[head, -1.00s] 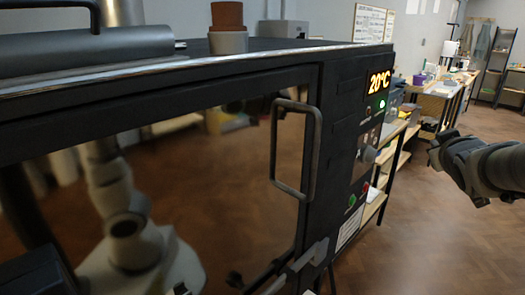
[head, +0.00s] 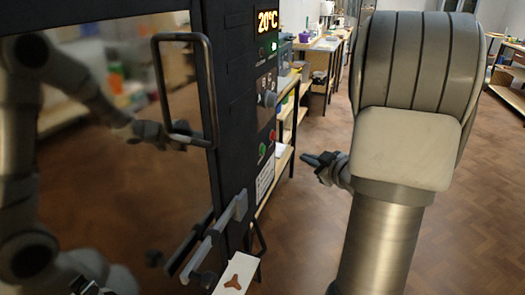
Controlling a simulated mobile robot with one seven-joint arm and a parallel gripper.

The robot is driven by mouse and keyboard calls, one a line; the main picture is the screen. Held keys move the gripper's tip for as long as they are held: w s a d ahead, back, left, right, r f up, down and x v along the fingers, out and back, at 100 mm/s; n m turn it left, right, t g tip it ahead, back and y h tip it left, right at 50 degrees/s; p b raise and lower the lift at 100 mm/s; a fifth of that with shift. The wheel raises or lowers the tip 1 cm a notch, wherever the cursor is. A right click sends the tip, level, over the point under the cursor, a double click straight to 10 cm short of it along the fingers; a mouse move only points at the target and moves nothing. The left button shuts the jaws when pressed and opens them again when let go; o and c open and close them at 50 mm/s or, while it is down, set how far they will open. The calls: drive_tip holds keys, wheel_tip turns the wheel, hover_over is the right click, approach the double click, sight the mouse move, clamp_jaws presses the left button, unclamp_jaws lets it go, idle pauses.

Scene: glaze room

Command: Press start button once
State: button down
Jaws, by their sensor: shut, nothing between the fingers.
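The dark kiln's control panel (head: 265,90) faces right, seen at a steep angle in the head view. It has an orange "20°C" display (head: 267,21), a lit green lamp (head: 273,46) and a grey knob (head: 268,98). Lower down are a green button (head: 262,149) and a red button (head: 272,135); their labels are too small to read. My gripper (head: 308,158) is shut and empty, to the right of these buttons, with its fingers pointing left toward the panel. A gap shows between the fingertips and the panel in the picture.
The kiln's glossy door, with a bar handle (head: 180,90), reflects my arm. A lever (head: 215,240) sticks out low on the kiln. A white surface with a brown three-armed shape (head: 236,282) is below. Benches and shelves (head: 325,45) stand behind; open floor lies right.

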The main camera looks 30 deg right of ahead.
drive_tip(key=shift+w, duration=0.1)
drive_tip(key=w+a+b, duration=0.2)
drive_tip(key=w+a, duration=0.3)
drive_tip(key=w, duration=0.1)
drive_tip(key=shift+w+a, duration=0.2)
drive_tip(key=shift+a, duration=0.2)
drive_tip(key=shift+w+a, duration=0.1)
idle(1.9)
drive_tip(key=shift+w+a, duration=0.2)
drive_tip(key=shift+w, duration=0.05)
drive_tip(key=shift+w+a, duration=0.3)
drive_tip(key=shift+w, duration=0.05)
idle(1.0)
drive_tip(key=shift+s+d, duration=0.6)
drive_tip(key=shift+s, duration=0.1)
drive_tip(key=shift+s+d+p, duration=0.6)
drive_tip(key=shift+s+d, duration=1.05)
drive_tip(key=shift+s, duration=0.2)
